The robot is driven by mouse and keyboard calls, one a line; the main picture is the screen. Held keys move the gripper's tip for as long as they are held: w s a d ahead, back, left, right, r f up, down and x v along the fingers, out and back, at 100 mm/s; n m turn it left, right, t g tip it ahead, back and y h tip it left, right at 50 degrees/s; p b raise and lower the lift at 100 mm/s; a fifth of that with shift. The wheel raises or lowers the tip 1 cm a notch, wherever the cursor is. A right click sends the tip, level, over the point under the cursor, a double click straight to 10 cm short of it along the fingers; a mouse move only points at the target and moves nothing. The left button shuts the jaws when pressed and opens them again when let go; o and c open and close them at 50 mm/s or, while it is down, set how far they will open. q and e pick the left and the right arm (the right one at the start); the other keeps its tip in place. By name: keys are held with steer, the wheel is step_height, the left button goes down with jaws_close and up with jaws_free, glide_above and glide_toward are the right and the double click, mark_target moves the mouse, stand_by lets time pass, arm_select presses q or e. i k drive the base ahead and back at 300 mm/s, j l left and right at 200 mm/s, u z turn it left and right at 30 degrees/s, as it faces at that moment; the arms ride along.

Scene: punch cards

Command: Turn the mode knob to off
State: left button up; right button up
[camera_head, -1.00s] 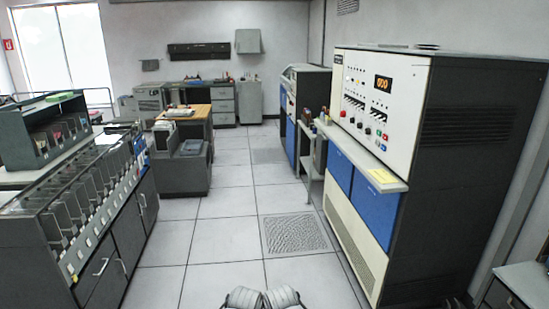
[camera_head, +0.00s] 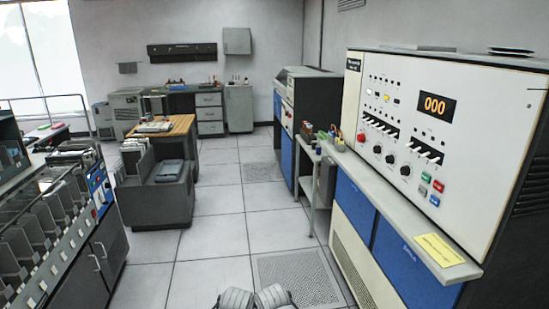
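A tall console with a white control panel (camera_head: 470,135) stands at the right. Black round knobs sit in a row low on the panel: a left one (camera_head: 377,149), a middle one (camera_head: 390,159) and a right one (camera_head: 405,170). Their labels and pointer positions are too small to read, so I cannot tell which is the mode knob or how it is set. Neither gripper shows; only grey rounded parts, probably of my own arms, show at the bottom edge, well apart from the console.
An orange 000 display (camera_head: 435,106), a red button (camera_head: 361,137) and switches share the panel. A grey ledge (camera_head: 395,210) with a yellow note (camera_head: 440,249) juts out below. A card machine (camera_head: 110,245) stands left. The tiled floor (camera_head: 215,245) between is clear.

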mark_target(361, 138)
steer(key=i+j+z, duration=0.2)
steer(key=i, duration=0.35)
steer(key=i+z, duration=0.25)
steer(key=i, duration=0.3)
steer(key=i+j+z, duration=0.2)
steer(key=i, duration=0.3)
steer(key=j, duration=0.1)
